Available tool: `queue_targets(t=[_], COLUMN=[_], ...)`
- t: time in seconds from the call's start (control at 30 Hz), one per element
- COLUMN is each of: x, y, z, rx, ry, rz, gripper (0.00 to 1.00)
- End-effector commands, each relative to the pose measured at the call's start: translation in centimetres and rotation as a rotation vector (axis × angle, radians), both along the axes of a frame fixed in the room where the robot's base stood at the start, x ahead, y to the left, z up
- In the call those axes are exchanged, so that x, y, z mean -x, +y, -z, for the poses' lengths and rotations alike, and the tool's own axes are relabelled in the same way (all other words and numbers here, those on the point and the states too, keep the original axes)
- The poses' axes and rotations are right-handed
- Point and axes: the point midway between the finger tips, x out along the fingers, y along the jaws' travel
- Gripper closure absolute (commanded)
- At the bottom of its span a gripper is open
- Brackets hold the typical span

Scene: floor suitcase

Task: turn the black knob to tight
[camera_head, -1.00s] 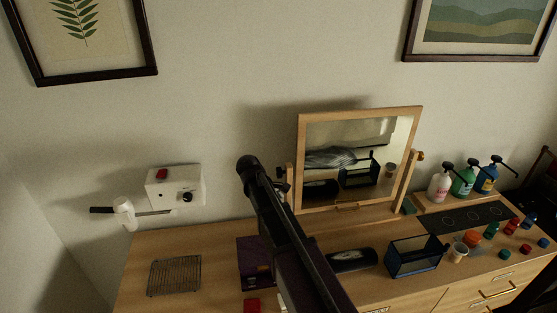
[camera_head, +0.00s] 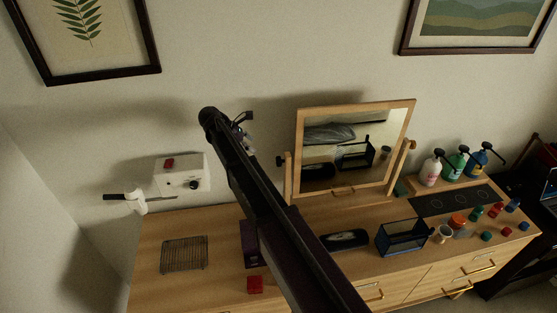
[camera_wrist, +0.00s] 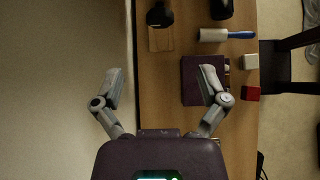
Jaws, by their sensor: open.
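A black knob (camera_head: 281,160) sticks out at the left side post of the wood-framed tilting mirror (camera_head: 350,150) on the dresser. In the wrist view a dark rounded thing at the top centre, above a small wooden piece, looks like this knob (camera_wrist: 160,14). My gripper (camera_wrist: 160,82) is open and empty, its two fingers wide apart, with the knob beyond the fingertips and not touched. In the head view my gripper (camera_head: 243,125) shows partly behind my arm, up and left of the knob. The knob's marking cannot be read.
A white wall box (camera_head: 182,176) has its own small black dial and red part. A purple box (camera_wrist: 195,90), lint roller (camera_wrist: 225,35) and red block (camera_wrist: 250,93) lie on the dresser. A wire rack (camera_head: 184,254) sits left; a dark basket (camera_head: 403,238) and bottles right.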

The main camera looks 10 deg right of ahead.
Motion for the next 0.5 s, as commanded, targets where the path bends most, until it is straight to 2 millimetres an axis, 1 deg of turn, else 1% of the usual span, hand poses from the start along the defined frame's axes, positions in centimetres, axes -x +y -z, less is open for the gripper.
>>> queue_targets(t=[0.27,0.5], x=[0.0,0.1], y=[-0.1,-0.9], z=[0.2,1.2], rx=[-0.001,-0.001], ry=[-0.001,-0.001], rz=[0.001,0.002], gripper=[0.07,0.07])
